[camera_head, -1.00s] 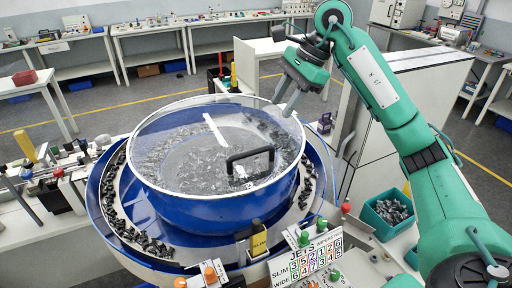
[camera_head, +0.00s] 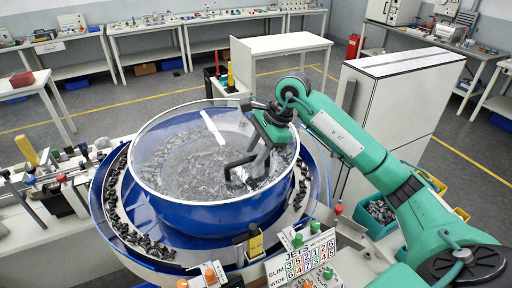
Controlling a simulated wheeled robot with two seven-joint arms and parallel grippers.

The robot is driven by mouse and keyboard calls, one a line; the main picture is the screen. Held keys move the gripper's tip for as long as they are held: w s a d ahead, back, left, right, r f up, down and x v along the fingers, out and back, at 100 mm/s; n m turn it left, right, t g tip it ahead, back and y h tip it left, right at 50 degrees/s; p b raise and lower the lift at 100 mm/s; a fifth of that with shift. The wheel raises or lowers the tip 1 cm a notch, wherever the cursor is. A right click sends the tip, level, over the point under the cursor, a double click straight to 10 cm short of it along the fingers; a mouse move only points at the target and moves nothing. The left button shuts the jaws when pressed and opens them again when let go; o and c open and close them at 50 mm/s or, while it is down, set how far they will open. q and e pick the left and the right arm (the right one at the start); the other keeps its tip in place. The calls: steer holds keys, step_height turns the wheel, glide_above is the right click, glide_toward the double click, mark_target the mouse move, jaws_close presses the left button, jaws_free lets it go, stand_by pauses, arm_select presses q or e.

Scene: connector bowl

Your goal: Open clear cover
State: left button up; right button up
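The clear cover (camera_head: 180,150) lies over the blue bowl (camera_head: 200,212), with a pale strip on top. Its black handle (camera_head: 236,165) stands at the right part of the cover. My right gripper (camera_head: 262,158) reaches down over the right side of the cover, with its fingers at the right end of the handle. The fingers overlap the handle in this view, and I cannot tell whether they are closed on it. Dark connectors show through the cover inside the bowl. My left gripper is not in view.
A track with dark connectors (camera_head: 140,238) rings the bowl. A control panel (camera_head: 306,258) with coloured buttons stands at the front right. A green bin of parts (camera_head: 380,212) is below my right arm. A white cabinet (camera_head: 400,95) stands behind the arm.

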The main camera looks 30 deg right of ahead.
steer(key=shift+a+f, duration=0.1)
steer(key=shift+f, duration=0.15)
jaws_close()
